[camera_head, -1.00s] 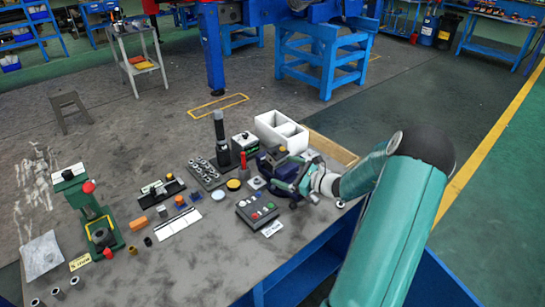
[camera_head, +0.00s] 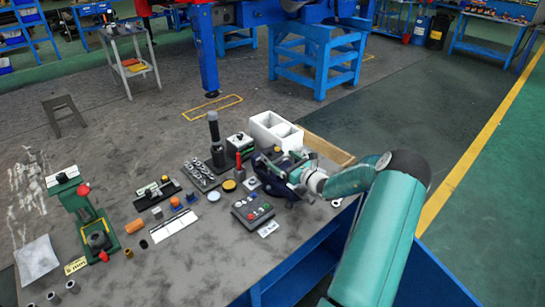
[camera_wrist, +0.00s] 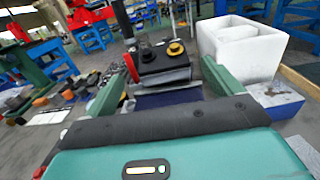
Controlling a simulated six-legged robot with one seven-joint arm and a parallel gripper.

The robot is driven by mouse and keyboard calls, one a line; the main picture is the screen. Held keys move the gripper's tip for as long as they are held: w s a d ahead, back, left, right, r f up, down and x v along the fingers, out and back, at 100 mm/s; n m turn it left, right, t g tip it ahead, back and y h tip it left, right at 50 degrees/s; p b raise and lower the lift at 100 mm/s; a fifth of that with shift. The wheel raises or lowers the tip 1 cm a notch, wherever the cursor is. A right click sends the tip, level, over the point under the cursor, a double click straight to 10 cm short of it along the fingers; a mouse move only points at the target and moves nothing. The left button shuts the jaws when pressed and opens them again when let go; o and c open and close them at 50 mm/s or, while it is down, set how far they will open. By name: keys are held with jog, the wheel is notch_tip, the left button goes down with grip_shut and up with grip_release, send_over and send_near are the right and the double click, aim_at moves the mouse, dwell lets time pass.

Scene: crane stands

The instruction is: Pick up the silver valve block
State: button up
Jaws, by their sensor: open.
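In the wrist view, a grey block (camera_wrist: 162,74) with a black top, a dark round knob and a yellow cap stands straight ahead; it seems to be the silver valve block. It stands beyond a dark blue surface. My gripper (camera_wrist: 169,66) is open, its two green fingers spread to the left and right of the block's near side. I cannot tell whether they touch it. In the head view my gripper (camera_head: 283,172) is low over the bench's far right part and hides most of the block; only a small yellow spot shows behind it.
A white foam box (camera_wrist: 240,45) stands close to the right finger, with a blue box (camera_wrist: 278,101) nearer. In the head view, a red-handled part (camera_head: 238,165) and a button box (camera_head: 252,208) stand left of my gripper. The bench front (camera_head: 205,265) is bare.

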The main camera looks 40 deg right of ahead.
aim_at(276, 154)
jog(key=w, duration=0.4)
jog(key=shift+w+d+r, duration=0.1)
jog(key=shift+w, duration=0.3)
jog(key=shift+c, duration=0.4)
